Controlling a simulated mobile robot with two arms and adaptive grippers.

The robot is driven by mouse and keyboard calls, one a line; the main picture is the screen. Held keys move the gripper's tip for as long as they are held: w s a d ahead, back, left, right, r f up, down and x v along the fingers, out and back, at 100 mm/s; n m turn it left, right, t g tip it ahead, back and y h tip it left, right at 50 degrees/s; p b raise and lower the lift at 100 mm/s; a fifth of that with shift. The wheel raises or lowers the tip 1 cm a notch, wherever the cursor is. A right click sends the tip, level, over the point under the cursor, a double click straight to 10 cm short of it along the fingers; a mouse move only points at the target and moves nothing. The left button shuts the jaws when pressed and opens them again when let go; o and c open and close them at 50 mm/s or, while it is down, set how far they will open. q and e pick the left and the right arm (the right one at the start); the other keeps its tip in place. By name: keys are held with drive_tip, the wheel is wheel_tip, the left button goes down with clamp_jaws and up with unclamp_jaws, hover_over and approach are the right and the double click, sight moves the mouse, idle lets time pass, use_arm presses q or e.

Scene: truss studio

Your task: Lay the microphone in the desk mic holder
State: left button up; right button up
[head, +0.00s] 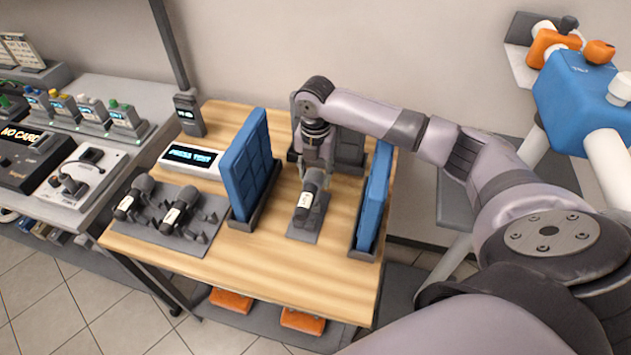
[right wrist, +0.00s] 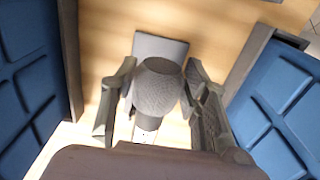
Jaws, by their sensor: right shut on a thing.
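A dark microphone (head: 308,196) with a light label is in my right gripper (head: 317,168), between two blue panels on the wooden desk. In the right wrist view, my right gripper (right wrist: 160,95) has its fingers on both sides of the microphone's round grey mesh head (right wrist: 157,88). A grey flat base (head: 303,233), which looks like the desk mic holder, lies under the microphone; its plate shows beyond the head in the wrist view (right wrist: 160,47). I cannot tell whether the microphone touches the holder. My left gripper is not in view.
Blue padded panels stand close by at left (head: 250,165) and right (head: 374,198), with a dark panel (head: 350,150) behind. Two other microphones lie on a grey rack (head: 195,235) further left. A lit display box (head: 190,158) stands behind them. The desk's front is clear.

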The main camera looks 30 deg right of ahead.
sight(316, 183)
drive_tip(key=shift+f, duration=2)
drive_tip(key=shift+f, duration=0.15)
drive_tip(key=o, duration=1.2)
wheel_tip(316, 183, up, 12)
drive_tip(key=shift+r, duration=0.2)
